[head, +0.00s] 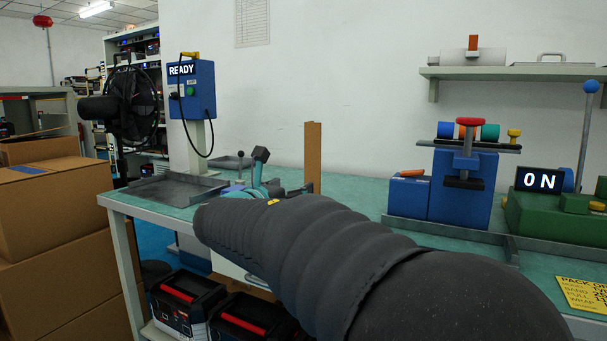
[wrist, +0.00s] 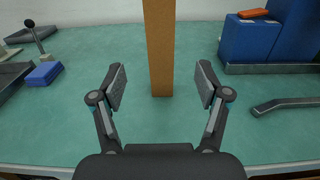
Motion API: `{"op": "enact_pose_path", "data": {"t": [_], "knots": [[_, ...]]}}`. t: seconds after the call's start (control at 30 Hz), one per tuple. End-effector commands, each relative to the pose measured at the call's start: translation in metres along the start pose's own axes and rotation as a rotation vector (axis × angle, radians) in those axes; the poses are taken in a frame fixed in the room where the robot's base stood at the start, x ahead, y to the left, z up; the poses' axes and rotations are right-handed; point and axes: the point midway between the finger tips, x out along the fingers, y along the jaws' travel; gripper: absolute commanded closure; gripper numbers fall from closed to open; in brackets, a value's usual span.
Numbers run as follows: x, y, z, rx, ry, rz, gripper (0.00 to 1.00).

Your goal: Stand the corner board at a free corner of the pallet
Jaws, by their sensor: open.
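The corner board (head: 313,157) is a tall brown strip standing upright on the green workbench. In the wrist view the corner board (wrist: 159,50) rises between and just beyond the fingers, its foot on the bench top. My gripper (wrist: 160,88) is open, with a finger on each side of the board and a gap on both sides. In the head view my dark arm hides most of the gripper. Stacked brown cartons (head: 52,200) stand at the left; no pallet shows under them in the frame.
The green bench (head: 360,190) holds a grey tray (head: 172,190) at the left, a blue machine (head: 465,185) and a green device with an "ON" display (head: 540,215) at the right. A black fan (head: 135,105) and a blue READY box (head: 192,95) stand behind. Toolboxes (head: 185,300) sit below.

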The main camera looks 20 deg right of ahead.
Motion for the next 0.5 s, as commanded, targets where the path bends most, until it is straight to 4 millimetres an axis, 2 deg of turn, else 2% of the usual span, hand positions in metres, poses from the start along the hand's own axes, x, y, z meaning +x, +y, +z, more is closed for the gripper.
{"op": "enact_pose_path", "data": {"t": [0.03, 0.2, 0.3, 0.5], "knots": [[0.011, -0.001, -0.001, -0.001, 0.001, -0.005, 0.25], [0.04, -0.001, -0.001, 0.002, 0.002, -0.004, 0.25], [0.05, -0.001, -0.001, 0.002, 0.002, -0.003, 0.25], [0.058, 0.0, 0.0, 0.003, 0.002, -0.001, 0.25]]}}
